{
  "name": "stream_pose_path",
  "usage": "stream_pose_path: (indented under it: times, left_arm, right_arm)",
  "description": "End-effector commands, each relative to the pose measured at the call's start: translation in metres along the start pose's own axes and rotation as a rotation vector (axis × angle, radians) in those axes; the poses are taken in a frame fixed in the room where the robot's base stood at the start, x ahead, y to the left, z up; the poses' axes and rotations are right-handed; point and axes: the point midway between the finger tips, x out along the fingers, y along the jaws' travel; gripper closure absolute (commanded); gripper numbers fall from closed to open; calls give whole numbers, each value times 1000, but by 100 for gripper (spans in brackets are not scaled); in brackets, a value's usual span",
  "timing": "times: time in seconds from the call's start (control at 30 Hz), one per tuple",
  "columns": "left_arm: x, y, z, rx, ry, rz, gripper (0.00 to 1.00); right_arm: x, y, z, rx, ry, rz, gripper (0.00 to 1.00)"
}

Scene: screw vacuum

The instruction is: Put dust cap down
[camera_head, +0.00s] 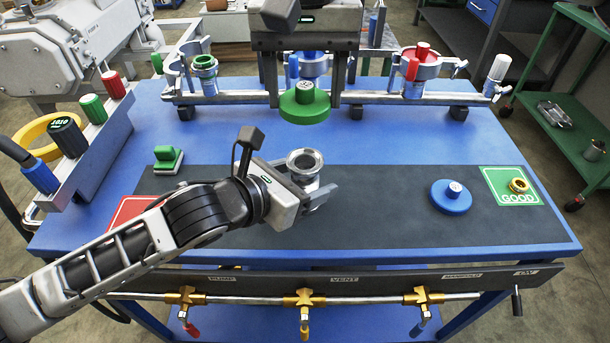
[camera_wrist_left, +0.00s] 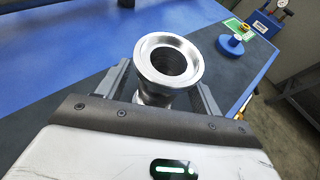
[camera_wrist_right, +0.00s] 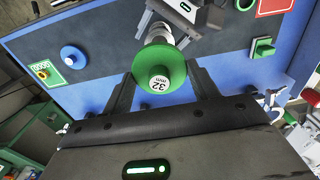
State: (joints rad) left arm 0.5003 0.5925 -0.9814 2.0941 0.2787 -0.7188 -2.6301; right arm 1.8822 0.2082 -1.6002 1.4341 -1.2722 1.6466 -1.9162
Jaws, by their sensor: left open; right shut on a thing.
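The green dust cap (camera_head: 303,106), marked 32 mm on its knob, is between the fingers of my right gripper (camera_head: 305,104), which is shut on it. It hangs above the back of the table; the right wrist view shows the cap (camera_wrist_right: 160,70) close up. My left gripper (camera_head: 308,188) is open, with its fingers on either side of a silver flanged fitting (camera_head: 304,163). The fitting (camera_wrist_left: 168,64) stands upright with its open bore facing up in the left wrist view. Its lower part is hidden by the gripper.
A blue cap (camera_head: 452,198) sits on the dark mat (camera_head: 390,215), left of the green GOOD pad (camera_head: 497,178) with a brass ring (camera_head: 518,185). A green block (camera_head: 168,160) and a red pad (camera_head: 130,208) are at left. A clamped pipe manifold (camera_head: 380,97) spans the back.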

Motion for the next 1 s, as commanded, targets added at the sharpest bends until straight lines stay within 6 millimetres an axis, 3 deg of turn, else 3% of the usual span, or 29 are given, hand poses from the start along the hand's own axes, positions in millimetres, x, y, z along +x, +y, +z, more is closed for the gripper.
stream_pose_path:
  times: [0.27,0.4,0.47,0.6,0.83,1.0]
  left_arm:
    - [1,0,0,0,-1,0,37]
    - [1,0,0,0,0,0,76]
    - [1,0,0,0,0,0,90]
    - [1,0,0,0,0,0,90]
    - [1,0,0,0,0,0,90]
    - [1,0,0,0,0,0,90]
  right_arm:
    - [0,0,0,0,0,0,62]
    - [0,0,0,0,0,0,62]
    - [0,0,0,0,0,0,62]
    - [0,0,0,25,-1,-1,62]
    - [-5,0,1,232,-3,-1,62]
    - [19,1,1,273,-3,4,62]
